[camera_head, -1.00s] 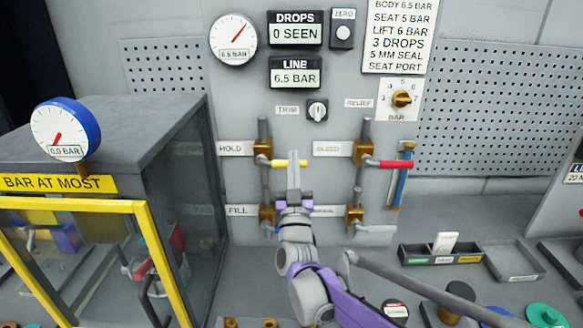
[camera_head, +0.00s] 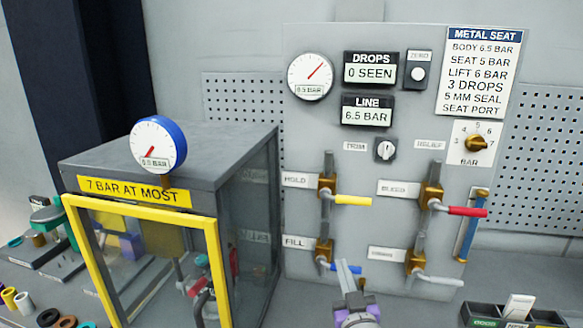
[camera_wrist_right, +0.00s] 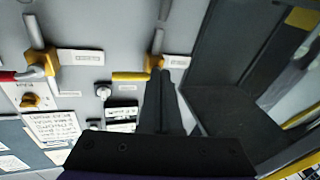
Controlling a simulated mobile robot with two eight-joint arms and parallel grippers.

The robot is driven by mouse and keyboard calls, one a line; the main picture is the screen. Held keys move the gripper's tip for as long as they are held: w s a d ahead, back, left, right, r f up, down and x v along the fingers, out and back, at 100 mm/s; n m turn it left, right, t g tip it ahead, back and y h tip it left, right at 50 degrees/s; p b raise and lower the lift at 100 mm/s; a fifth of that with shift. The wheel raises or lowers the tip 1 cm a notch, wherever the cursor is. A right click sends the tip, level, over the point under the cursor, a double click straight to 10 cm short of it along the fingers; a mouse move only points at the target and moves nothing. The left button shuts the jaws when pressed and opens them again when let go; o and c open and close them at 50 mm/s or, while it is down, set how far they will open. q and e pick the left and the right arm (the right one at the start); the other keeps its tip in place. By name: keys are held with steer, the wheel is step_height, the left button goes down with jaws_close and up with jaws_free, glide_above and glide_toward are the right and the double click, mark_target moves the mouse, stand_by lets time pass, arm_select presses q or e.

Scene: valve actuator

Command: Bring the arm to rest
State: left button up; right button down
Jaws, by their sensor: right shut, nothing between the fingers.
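My right gripper (camera_head: 346,268) is at the bottom middle of the head view, in front of the lower valves of the grey panel. Its fingers are together and empty. In the right wrist view the dark shut fingers (camera_wrist_right: 164,75) point at the panel near the yellow handle. The HOLD valve's yellow handle (camera_head: 353,200) and the BLEED valve's red handle (camera_head: 468,211) lie roughly level. The FILL valve's blue handle (camera_head: 345,268) is partly hidden behind the gripper tips; contact cannot be told. A grey handle (camera_head: 440,280) sits at lower right. My left gripper is not seen.
A glazed cabinet with a yellow frame (camera_head: 140,207) stands left of the panel, a blue-rimmed gauge (camera_head: 157,146) on top. The LINE display (camera_head: 367,112) reads 6.5 BAR. A black tray (camera_head: 483,313) is at the bottom right, with small parts at far left.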

steer(key=s+d+f+m+g, duration=0.1)
steer(key=s+d+f+g, duration=0.1)
steer(key=s+f+g, duration=0.4)
steer(key=s+d+f+g, duration=0.2)
steer(key=s+f+g, duration=0.5)
steer(key=s+f, duration=0.9)
steer(key=shift+s+m+g+h, duration=0.3)
steer(key=shift+s+m, duration=0.1)
steer(key=shift+s, duration=0.8)
stand_by(4.6)
